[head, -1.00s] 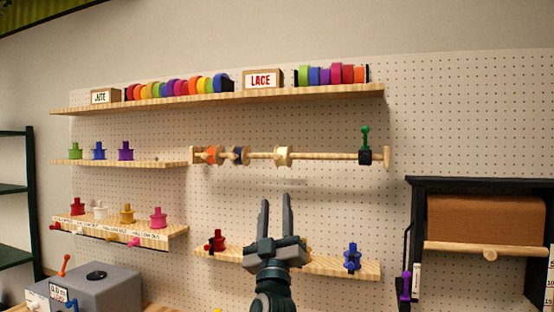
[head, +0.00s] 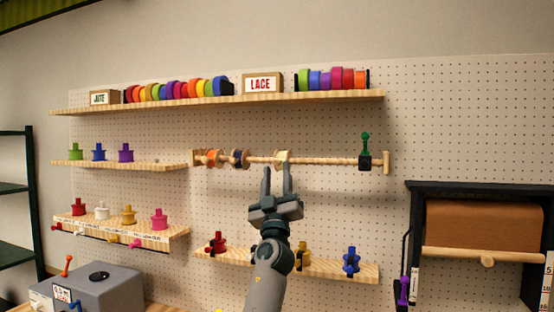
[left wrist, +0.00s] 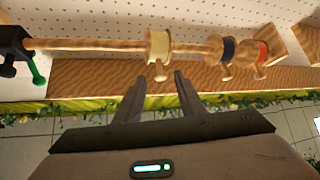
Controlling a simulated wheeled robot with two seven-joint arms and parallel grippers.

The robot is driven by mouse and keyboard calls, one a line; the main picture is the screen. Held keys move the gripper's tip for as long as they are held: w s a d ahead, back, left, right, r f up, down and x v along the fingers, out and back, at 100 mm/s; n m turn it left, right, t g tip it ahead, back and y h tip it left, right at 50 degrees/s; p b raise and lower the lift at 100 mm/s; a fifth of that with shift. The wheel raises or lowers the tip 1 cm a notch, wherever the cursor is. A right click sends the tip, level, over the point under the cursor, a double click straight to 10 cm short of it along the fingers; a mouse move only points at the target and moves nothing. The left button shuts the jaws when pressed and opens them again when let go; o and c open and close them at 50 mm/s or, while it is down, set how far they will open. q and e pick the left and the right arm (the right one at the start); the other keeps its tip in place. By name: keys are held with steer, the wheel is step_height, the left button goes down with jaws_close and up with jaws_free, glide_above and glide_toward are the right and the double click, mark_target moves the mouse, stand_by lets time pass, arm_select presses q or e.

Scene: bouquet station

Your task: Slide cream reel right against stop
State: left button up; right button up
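The cream reel (head: 283,156) hangs on a wooden rod (head: 325,159) on the pegboard, near the rod's middle. In the left wrist view the cream reel (left wrist: 159,46) has a small peg hanging below it. A black stop with a green handle (head: 365,158) sits near the rod's right end, well apart from the reel; it shows at the left in the left wrist view (left wrist: 14,50). My left gripper (head: 277,168) is open and empty, its fingertips just below the reel. In the left wrist view the fingers (left wrist: 160,80) stand either side of the peg's line. My right gripper is not visible.
A navy reel (head: 239,159) and an orange reel (head: 211,158) sit on the rod further left. The rod is bare between the cream reel and the stop. A shelf (head: 225,98) of ribbon rolls runs above, and a lower shelf (head: 330,267) holds several spools.

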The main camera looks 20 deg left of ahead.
mark_target(277, 165)
arm_select(q)
steer(key=shift+x, duration=2.15)
jaws_close()
